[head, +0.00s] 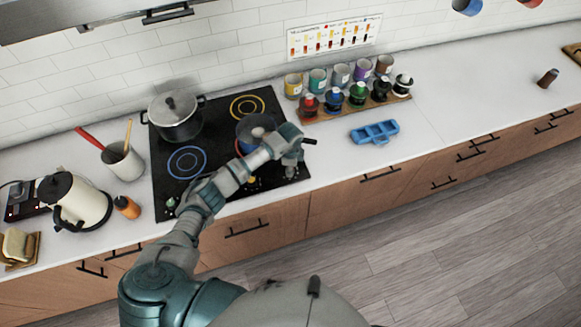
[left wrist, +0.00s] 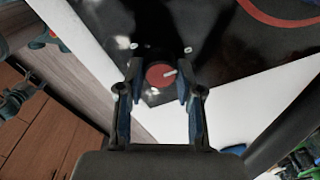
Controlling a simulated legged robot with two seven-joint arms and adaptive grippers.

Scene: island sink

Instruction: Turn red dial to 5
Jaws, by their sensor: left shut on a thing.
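The red dial (left wrist: 158,76) sits near a corner of the black cooktop (left wrist: 215,50), seen in the left wrist view. Its white pointer mark points right and slightly up in that picture; I cannot read any numbers around it. My left gripper (left wrist: 160,82) is shut on the dial, with one finger on each side of it. In the head view my left gripper (head: 291,163) is at the right front corner of the cooktop (head: 215,122), and the red dial is hidden there by the gripper. My right gripper does not show.
A grey lidded pot (head: 174,120) stands at the back left of the cooktop. A blue pan (head: 246,125) is partly behind my left arm. A blue tray (head: 375,132) and a wooden rack (head: 345,107) with several jars are to the right. The counter front right is clear.

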